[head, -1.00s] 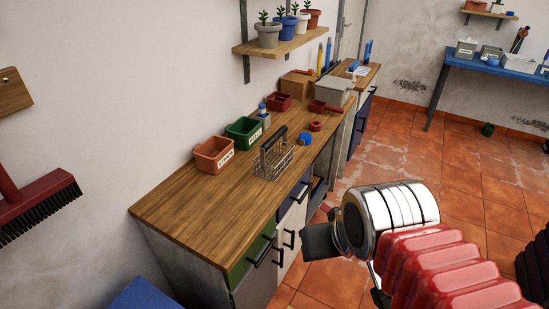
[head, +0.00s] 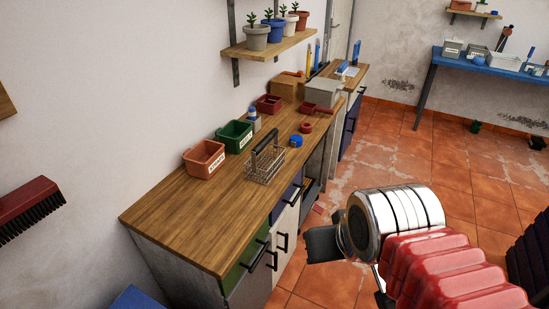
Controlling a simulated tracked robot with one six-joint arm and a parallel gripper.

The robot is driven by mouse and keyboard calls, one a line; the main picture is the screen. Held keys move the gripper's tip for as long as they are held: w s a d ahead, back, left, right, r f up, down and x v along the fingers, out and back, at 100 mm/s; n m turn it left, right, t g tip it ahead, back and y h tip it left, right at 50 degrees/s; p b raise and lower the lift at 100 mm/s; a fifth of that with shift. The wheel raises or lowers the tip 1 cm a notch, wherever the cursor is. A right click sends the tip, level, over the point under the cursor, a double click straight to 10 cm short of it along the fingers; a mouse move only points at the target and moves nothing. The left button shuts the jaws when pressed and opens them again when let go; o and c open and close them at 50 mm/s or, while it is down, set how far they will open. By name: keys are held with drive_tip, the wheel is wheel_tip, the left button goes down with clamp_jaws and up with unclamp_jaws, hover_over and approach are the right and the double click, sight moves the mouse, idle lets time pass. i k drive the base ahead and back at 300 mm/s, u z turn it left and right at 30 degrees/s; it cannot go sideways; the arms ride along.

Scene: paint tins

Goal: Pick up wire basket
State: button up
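The wire basket (head: 266,164) stands upright on the wooden worktop (head: 190,208), near its front edge. It is a silver mesh basket with a dark handle raised over it. My gripper (head: 318,245) is at the lower right of the head view, in front of the cabinets and apart from the basket. A dark finger part shows at its left side. The rest of the gripper is hidden behind the silver wrist and red sleeve of my arm, so its opening cannot be seen.
An orange bin (head: 204,159) and a green bin (head: 234,135) stand behind the basket. A blue round item (head: 296,141) and a red ring (head: 306,127) lie beyond it. The worktop's near end is clear. A shelf with potted plants (head: 256,38) hangs above.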

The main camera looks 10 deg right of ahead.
sight(273, 134)
drive_tip(key=z, duration=1.8)
drive_tip(key=i, duration=2.3)
drive_tip(key=u, duration=0.6)
